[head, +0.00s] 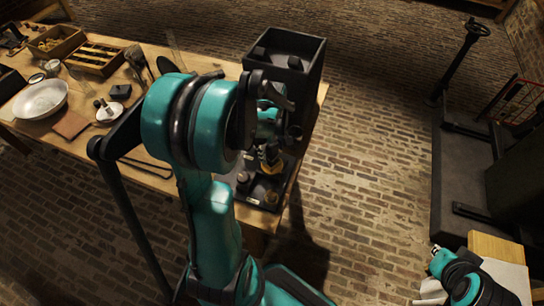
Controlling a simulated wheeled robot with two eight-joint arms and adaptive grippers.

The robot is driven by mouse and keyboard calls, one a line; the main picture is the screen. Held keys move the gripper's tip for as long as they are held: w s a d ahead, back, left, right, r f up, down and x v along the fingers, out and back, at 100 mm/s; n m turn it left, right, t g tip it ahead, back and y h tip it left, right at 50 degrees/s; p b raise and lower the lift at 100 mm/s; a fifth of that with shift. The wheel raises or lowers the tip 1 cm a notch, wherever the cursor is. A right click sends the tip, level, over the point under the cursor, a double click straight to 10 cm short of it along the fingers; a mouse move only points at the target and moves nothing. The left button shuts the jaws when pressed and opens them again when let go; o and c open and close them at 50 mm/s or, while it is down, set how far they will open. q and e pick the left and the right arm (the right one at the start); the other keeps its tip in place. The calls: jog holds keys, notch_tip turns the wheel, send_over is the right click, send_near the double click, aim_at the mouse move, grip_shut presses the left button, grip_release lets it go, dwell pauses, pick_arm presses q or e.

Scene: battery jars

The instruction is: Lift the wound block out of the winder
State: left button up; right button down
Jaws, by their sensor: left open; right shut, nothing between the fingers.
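My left arm comes up from the bottom and bends over the table's right end, hiding much of what lies behind it. My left gripper (274,152) is open, small and partly hidden, pointing down over a dark tray-like base (284,190). A brass-coloured piece (271,167) shows just under it; I cannot tell whether they touch. Dark round parts (243,177) stand on the base. I cannot clearly make out which of these is the winder or the wound block. My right gripper (437,252) is shut and empty at the lower right, far from the table.
A tall black open box (307,75) stands at the table's back right corner, close to my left arm. A white bowl (40,99), a wooden tray of pieces (94,58) and a brown pad (70,125) lie on the left. Brick floor lies right of the table.

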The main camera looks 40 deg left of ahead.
pick_arm(q)
jog(key=shift+f, duration=0.8)
jog(key=shift+r, duration=0.1)
grip_shut()
